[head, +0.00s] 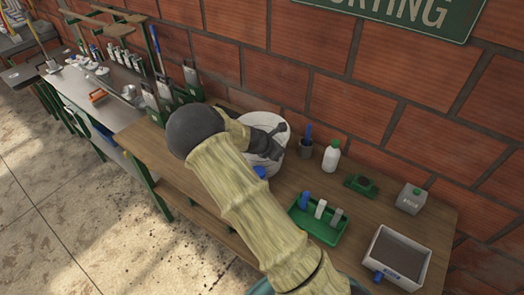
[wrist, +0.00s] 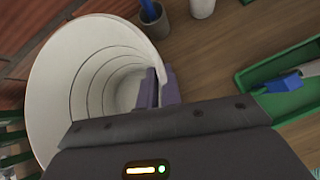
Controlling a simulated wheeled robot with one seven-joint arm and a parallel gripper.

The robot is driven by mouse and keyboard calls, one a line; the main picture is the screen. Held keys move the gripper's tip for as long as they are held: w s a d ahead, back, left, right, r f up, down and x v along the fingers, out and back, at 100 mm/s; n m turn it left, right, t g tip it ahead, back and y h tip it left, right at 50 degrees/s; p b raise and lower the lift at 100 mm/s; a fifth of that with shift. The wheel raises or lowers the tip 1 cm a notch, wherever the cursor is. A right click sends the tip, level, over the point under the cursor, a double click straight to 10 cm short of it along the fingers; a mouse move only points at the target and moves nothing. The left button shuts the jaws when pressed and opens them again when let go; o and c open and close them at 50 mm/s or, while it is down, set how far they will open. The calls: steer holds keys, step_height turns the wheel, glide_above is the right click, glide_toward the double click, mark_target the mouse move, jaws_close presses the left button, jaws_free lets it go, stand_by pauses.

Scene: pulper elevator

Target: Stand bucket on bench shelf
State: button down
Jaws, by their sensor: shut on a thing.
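The white bucket (head: 268,121) is at the wooden bench top (head: 150,140), near the brick wall, partly hidden by my arm. My gripper (head: 266,143) is at its near side. In the wrist view the bucket (wrist: 52,85) fills the left, its open mouth toward the camera and its ringed inside empty. My gripper's purple-grey fingers (wrist: 158,88) are shut on the bucket's rim at its right side. I cannot tell whether the bucket touches the bench top. The lower bench shelf (head: 203,210) shows as a wooden board under the top; its visible part looks bare.
Right of the bucket are a dark cup (head: 305,148), a white bottle (head: 331,156), a green tray (head: 318,222), a grey box (head: 411,198) and a pale bin (head: 398,262). Green-based holders (head: 190,82) stand left. The brick wall closes off the back. Floor (head: 110,215) in front is clear.

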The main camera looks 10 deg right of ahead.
stand_by(0.7)
step_height(320, 180, up, 10)
steer(key=shift+b, duration=0.85)
